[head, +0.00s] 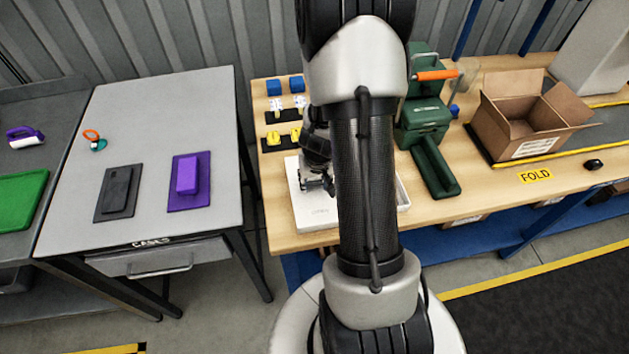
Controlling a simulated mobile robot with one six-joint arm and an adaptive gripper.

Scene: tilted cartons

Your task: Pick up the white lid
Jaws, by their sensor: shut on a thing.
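The white lid (314,213) is a flat white piece with faint print near its front edge, at the left front of the wooden bench. My arm covers its right part. My gripper (326,188) points down at the lid and is shut on it; the exact grip is partly hidden by my arm. Whether the lid is clear of the bench cannot be told. A white open tray or box part (403,192) shows just right of my arm; how it meets the lid is hidden.
Yellow (283,139), white and blue pieces sit behind the lid on the wooden bench (440,209). A green press (424,120) with an orange handle and an open carton (530,115) stand right. A grey table (150,100) stands left across a gap.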

